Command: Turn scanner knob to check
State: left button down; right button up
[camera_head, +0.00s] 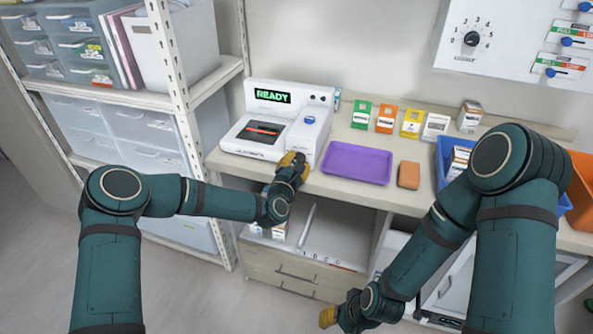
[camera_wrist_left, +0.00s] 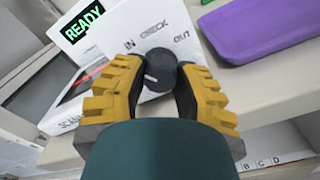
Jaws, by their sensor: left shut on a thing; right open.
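The white scanner (camera_head: 253,144) stands on the counter, and its screen reads READY in green. Its dark round knob (camera_wrist_left: 161,66) shows in the left wrist view beside the labels IN, CHECK and OUT. A pale mark shows on the knob's lower left side; I cannot tell which label it points to. My left gripper (camera_head: 294,162) is at the scanner's front right corner. In the left wrist view its yellow fingers are shut on the knob, one on each side. In the head view it hides the knob. My right gripper (camera_head: 327,317) is open, low at the bottom.
A purple tray (camera_head: 357,165) lies right of the scanner, with a brown block (camera_head: 408,175) beyond it. Several small coloured boxes stand along the back. A blue bin (camera_head: 446,160) is at the right. A shelf post (camera_head: 175,70) rises left of the scanner.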

pick_arm(q)
jog(key=m+b, duration=0.2)
jog(key=m, duration=0.1)
jog(key=shift+f, duration=0.1)
jog(key=shift+m+b, duration=0.4)
jog(key=shift+m, duration=1.3)
jog(key=shift+r+m, duration=0.2)
jog(key=shift+m, duration=1.6)
jog(key=c, duration=0.6)
grip_release()
jog(key=shift+f, duration=0.1)
jog(key=shift+f, duration=0.1)
